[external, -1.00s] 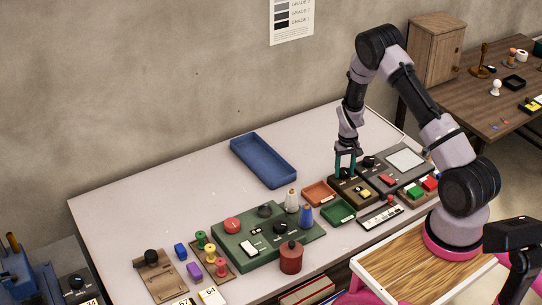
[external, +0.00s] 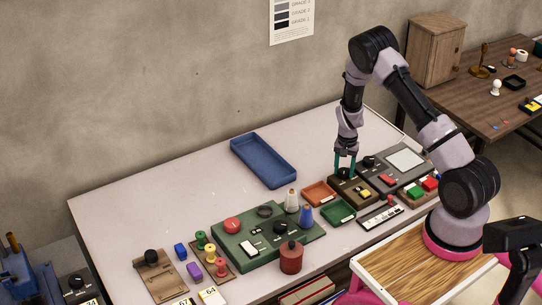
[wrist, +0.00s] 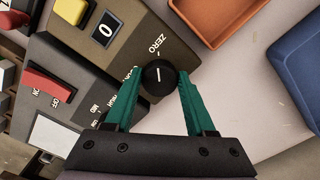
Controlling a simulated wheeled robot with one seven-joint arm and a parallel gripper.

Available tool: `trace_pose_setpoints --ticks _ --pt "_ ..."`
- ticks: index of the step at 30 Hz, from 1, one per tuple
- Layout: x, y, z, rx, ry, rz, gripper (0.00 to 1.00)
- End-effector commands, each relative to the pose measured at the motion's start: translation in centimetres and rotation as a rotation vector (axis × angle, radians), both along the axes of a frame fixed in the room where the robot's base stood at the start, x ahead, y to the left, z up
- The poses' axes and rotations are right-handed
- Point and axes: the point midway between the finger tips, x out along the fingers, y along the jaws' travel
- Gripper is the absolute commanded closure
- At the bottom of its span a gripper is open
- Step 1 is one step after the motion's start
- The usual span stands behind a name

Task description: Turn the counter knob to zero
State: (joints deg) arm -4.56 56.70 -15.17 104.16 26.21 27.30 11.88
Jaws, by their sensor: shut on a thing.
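The counter (external: 364,201) is a dark brown box among the devices at the right of the table. It also shows in the wrist view (wrist: 150,22), with its small window (wrist: 104,30) reading 0 and a yellow button (wrist: 70,10). Its black round knob (wrist: 158,75) sits near the ZERO label, and the white line on the knob points roughly toward that word. My gripper (wrist: 159,77) is shut on the knob, a green finger on each side. In the external view my gripper (external: 345,170) reaches down onto the counter from above.
A device with a red rocker switch (wrist: 48,84) adjoins the counter. An orange tray (external: 318,192) and a green tray (external: 338,211) lie to its left. A blue tray (external: 263,160) lies farther back. The table's back left is clear.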

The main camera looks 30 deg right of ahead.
Motion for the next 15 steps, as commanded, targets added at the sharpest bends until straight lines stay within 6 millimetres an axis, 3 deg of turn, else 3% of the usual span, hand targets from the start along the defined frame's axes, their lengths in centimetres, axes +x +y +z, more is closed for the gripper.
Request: trace_pose_setpoints --ticks 13,14,15 --pt "0.04 0.05 0.04 0.001 -0.001 -0.009 1.0" --pt "0.04 0.05 0.04 0.001 -0.001 -0.009 0.37" --pt "0.04 0.05 0.04 0.001 -0.001 -0.009 0.22"
